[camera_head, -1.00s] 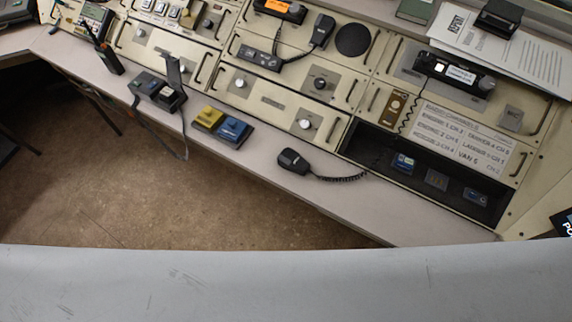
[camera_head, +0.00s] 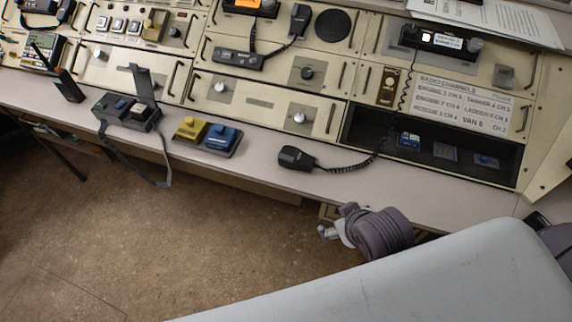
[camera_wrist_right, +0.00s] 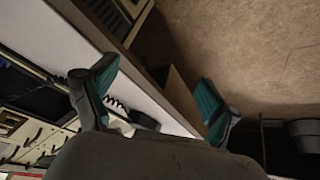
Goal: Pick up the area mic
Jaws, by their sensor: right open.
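A black hand mic (camera_head: 297,158) lies on the front ledge of the console, with a coiled cord running right to the dark recess. A second black hand mic (camera_head: 300,20) sits higher on the panel. I cannot read which one is labelled as area mic. My right gripper (camera_wrist_right: 155,98) is open, with teal-padded fingers spread apart and nothing between them gripped. In the right wrist view, a dark mic-like piece (camera_wrist_right: 144,120) and coiled cord show near the left finger, partly hidden by the gripper body. My left gripper is not in view.
Yellow and blue switch boxes (camera_head: 207,136) and a black device with a strap (camera_head: 126,110) stand on the ledge (camera_head: 255,170) to the left. A dark recess (camera_head: 440,150) holds several small items. The ledge right of the lower mic is mostly clear.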

